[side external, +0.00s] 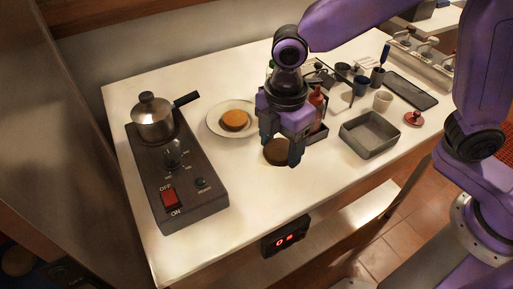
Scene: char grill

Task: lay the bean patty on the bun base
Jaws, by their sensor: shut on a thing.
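The bun base (234,119), a round golden-brown piece, lies on a pale round plate (213,125) left of centre. My gripper (280,153) points down to the right of the plate and nearer the front. It is shut on the bean patty (276,155), a dark brown disc between the fingers. The fingers hide part of the patty. I cannot tell how far the patty is above the counter. The patty is apart from the bun base.
A stove unit (177,183) with a lidded pot (154,119) stands at the left. A grey metal tray (369,135) is at the right. A red bottle (316,98), cups (382,100) and a dark board (411,90) stand behind. The front counter is clear.

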